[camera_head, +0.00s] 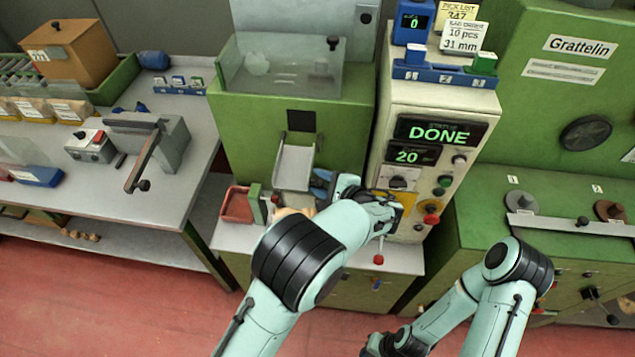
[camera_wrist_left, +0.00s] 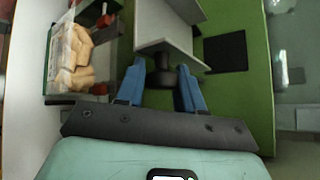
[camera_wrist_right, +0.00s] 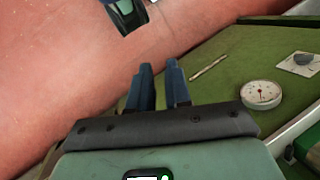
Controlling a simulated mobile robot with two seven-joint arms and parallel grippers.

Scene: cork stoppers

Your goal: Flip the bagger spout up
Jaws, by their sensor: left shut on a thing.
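The bagger spout (camera_head: 295,165) is a pale grey chute on the front of the green bagger (camera_head: 350,100). In the left wrist view the spout (camera_wrist_left: 165,22) shows with a black knob (camera_wrist_left: 162,76) at its lip. My left gripper (camera_wrist_left: 161,85) is shut on this knob, one blue finger on each side. In the head view its fingers (camera_head: 322,183) are beside the spout's lower end and my wrist partly hides them. My right gripper (camera_wrist_right: 160,72) is away from the spout, with a narrow empty gap between its fingers.
A clear bag of corks (camera_wrist_left: 75,58) is below the spout. A red tray (camera_head: 237,205) stands on the ledge to the left. The control panel (camera_head: 440,130) reads DONE and 20. A dial gauge (camera_wrist_right: 261,94) lies on the green surface near my right gripper.

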